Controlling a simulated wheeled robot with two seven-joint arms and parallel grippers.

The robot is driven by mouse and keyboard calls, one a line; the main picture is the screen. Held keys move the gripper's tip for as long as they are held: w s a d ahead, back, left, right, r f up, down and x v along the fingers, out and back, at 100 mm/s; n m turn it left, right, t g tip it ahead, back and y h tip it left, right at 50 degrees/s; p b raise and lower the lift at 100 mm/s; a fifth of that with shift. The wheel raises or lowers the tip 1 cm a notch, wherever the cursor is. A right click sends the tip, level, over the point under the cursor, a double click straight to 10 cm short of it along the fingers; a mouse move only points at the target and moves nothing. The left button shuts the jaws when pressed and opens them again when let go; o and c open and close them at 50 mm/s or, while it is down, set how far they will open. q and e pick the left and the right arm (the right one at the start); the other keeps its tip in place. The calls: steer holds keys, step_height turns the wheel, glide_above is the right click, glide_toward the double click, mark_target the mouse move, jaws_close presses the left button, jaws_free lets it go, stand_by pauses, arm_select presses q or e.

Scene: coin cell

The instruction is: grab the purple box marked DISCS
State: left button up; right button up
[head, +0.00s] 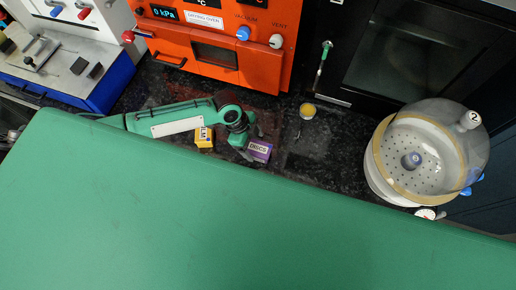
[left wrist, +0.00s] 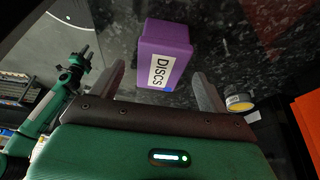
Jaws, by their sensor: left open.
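The purple box marked DISCS (head: 259,150) lies on the dark speckled counter. In the left wrist view the box (left wrist: 168,42) is ahead of my left gripper, its white label towards me. My left gripper (head: 254,143) is open beside the box in the head view. In the left wrist view its two fingers (left wrist: 162,84) stand apart, one on each side of the box's near end, with nothing held.
A yellow box (head: 204,138) stands just left of my left gripper. A small yellow-topped container (head: 307,111) is to the right, and a clear-domed vessel (head: 412,160) further right. The orange drying oven (head: 222,50) stands behind. The counter between the purple box and the dome is mostly clear.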

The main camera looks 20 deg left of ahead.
mark_target(258, 148)
arm_select(q)
steer(key=shift+p+x, duration=0.6)
steer(key=shift+x, duration=1.3)
steer(key=shift+d, duration=0.1)
steer(key=c, duration=1.1)
steer(key=shift+r, duration=0.1)
